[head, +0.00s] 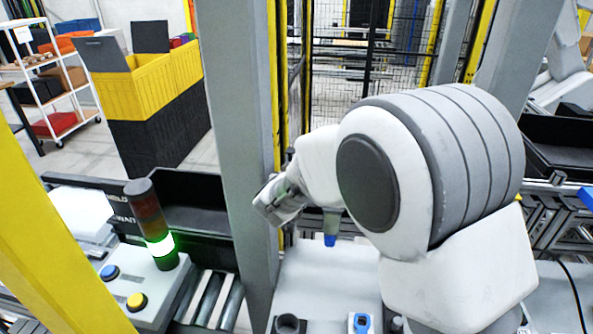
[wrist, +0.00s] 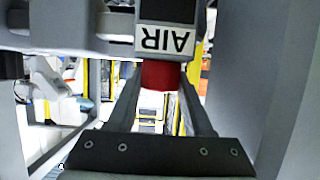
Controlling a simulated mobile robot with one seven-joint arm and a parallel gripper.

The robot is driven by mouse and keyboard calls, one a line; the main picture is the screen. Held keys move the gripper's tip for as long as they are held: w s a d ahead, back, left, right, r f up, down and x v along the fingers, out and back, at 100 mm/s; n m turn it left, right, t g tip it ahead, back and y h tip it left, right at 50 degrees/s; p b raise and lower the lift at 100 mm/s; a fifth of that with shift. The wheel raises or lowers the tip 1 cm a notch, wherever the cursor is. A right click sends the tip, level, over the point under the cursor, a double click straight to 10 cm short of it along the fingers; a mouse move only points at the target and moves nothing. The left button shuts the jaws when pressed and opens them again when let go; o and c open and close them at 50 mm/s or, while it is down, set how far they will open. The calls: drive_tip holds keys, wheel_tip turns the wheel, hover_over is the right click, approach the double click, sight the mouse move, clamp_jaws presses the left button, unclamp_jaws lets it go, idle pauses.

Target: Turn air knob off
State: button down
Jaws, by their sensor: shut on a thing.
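The air knob (wrist: 162,74) is a red block directly beside a white label reading AIR (wrist: 165,39), which appears upside down in the wrist view. My gripper (wrist: 163,80) has its two dark fingers on either side of the knob and is shut on it. In the head view my gripper (head: 272,203) is against the grey post (head: 237,130). The knob and its label cannot be made out there.
A stack light (head: 152,222) glowing green stands at left near a blue button (head: 109,272) and a yellow button (head: 136,301). Rollers (head: 213,300) lie left of the post. A blue-tipped part (head: 330,240) shows below my arm. Yellow bins (head: 150,82) stand behind.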

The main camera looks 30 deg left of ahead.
drive_tip(key=shift+c, duration=1.5)
unclamp_jaws()
drive_tip(key=b+v, duration=0.1)
drive_tip(key=v, duration=1.6)
drive_tip(key=shift+s, duration=0.25)
